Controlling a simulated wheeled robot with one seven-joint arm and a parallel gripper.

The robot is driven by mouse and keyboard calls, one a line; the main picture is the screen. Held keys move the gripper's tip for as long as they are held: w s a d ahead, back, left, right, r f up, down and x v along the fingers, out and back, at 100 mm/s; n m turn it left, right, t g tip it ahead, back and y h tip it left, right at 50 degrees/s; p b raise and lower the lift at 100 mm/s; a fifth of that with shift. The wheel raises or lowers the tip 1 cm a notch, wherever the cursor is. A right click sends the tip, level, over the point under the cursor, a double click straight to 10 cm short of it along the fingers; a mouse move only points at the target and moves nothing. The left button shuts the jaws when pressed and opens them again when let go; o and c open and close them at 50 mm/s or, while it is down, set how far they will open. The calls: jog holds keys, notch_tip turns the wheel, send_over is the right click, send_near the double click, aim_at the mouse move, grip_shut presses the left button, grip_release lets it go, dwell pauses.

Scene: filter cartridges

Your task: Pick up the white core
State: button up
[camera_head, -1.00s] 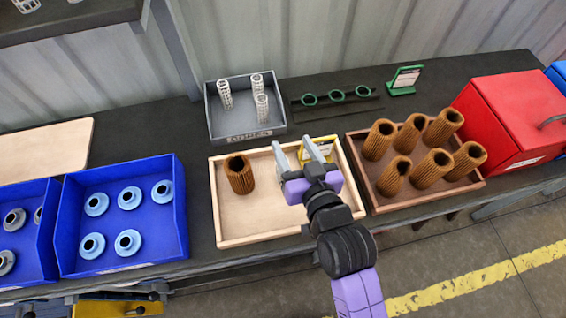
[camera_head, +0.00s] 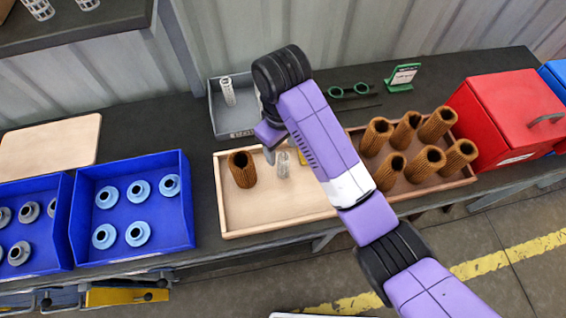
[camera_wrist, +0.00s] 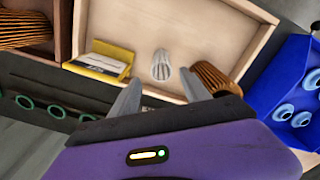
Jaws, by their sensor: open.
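A white core (camera_head: 283,164), a pale ribbed cage, appears to stand in the light wooden tray, right of a brown pleated filter (camera_head: 242,169). The wrist view shows the core (camera_wrist: 161,65) and the filter (camera_wrist: 215,78) beyond my fingertips. My gripper (camera_wrist: 160,88) is open and empty, its fingers apart, with the core ahead between their lines. In the head view my arm hides most of the gripper; one fingertip (camera_head: 269,156) shows close to the core. Another white core (camera_head: 228,91) stands in the grey bin (camera_head: 222,122); the rest of that bin is hidden.
The light tray (camera_head: 275,225) has free floor at its front. A yellow card holder (camera_wrist: 100,62) sits in it. A brown tray (camera_head: 402,195) with several pleated filters stands right, beside a red box (camera_head: 507,115). Blue bins (camera_head: 130,205) stand left. A green ring stand (camera_head: 350,91) lies behind.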

aim_at(283, 157)
jog(key=shift+s+f+b, duration=0.1)
jog(key=shift+f+b, duration=1.1)
jog(key=shift+f, duration=0.15)
jog(key=shift+s+d+f+b, duration=0.15)
jog(key=shift+f+b, duration=0.3)
jog(key=shift+f, duration=0.45)
jog(key=shift+s+f+p, duration=0.2)
jog(key=shift+f+p, duration=0.15)
jog(key=shift+p, duration=0.1)
jog(key=shift+f, duration=1.25)
grip_shut()
